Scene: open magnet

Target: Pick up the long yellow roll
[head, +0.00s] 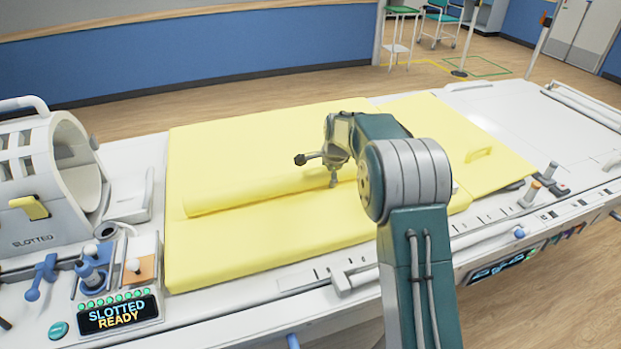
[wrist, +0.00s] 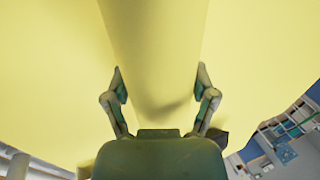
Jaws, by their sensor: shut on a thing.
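The long yellow roll (head: 255,190) lies across the yellow padded mat (head: 215,258) in the head view. In the wrist view the roll (wrist: 155,50) runs up the middle of the picture. My gripper (head: 333,178) is at the roll's right part in the head view. In the wrist view my gripper's two fingers (wrist: 160,88) stand on either side of the roll and are shut on it. The roll appears at mat level; whether it touches the mat under the gripper is hard to tell. My arm hides part of the roll's right end.
The mat lies on a white table (head: 480,100). A white ring-shaped coil marked "SLOTTED" (head: 50,180) stands at the left. A small display (head: 118,313), blue items and a tray are at the front left. Pegs (head: 530,193) stand at the right edge. Chairs (head: 400,35) are far behind.

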